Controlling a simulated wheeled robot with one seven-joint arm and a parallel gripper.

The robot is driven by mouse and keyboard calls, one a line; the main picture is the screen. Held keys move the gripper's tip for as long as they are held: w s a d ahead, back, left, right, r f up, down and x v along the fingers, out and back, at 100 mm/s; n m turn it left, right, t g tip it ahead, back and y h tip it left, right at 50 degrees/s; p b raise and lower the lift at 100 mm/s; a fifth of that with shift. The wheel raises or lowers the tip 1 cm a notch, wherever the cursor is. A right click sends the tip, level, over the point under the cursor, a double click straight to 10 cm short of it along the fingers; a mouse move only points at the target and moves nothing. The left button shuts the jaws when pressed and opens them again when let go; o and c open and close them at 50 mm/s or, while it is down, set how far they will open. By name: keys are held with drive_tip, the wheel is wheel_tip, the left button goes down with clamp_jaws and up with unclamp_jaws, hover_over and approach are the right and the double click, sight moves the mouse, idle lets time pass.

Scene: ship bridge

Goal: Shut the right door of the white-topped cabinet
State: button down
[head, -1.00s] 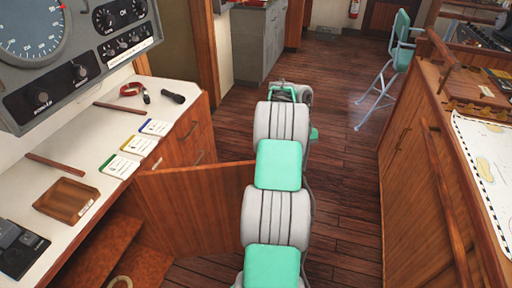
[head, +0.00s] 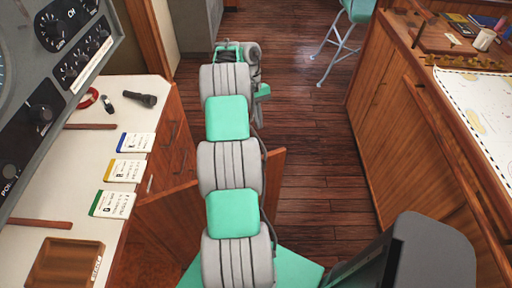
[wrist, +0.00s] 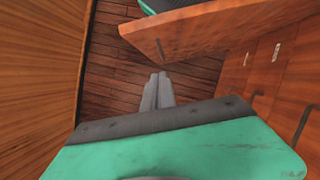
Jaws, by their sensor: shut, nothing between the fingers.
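The white-topped cabinet (head: 92,147) runs along the left in the head view. Its right door (head: 165,222) stands open, sticking out into the aisle. My arm crosses in front of the door and hides its middle; its free end shows just right of the arm. In the wrist view the door (wrist: 205,28) is a wooden panel slanting across the top, and the cabinet front (wrist: 290,75) with small handles is at the right. My gripper (wrist: 159,76) is shut and empty, apart from the door, over the floor. The head view does not clearly show its fingers.
A wooden chart counter (head: 395,110) stands along the right of the aisle. A green stool (head: 345,25) stands at the back. Cards, a flashlight (head: 140,99) and a wooden tray (head: 65,262) lie on the white top. The floor (head: 310,150) between is clear.

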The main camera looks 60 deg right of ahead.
drive_tip(key=s+a+f+b, duration=0.1)
drive_tip(key=s+f, duration=0.1)
drive_tip(key=f, duration=0.1)
drive_tip(key=s+a+f+b, duration=0.2)
drive_tip(key=f, duration=0.1)
drive_tip(key=s+a+f+b, duration=0.1)
drive_tip(key=s+f+b, duration=0.1)
drive_tip(key=shift+a+f, duration=0.25)
drive_tip(key=shift+f, duration=0.15)
drive_tip(key=shift+s+a+f, duration=0.1)
drive_tip(key=shift+s, duration=0.05)
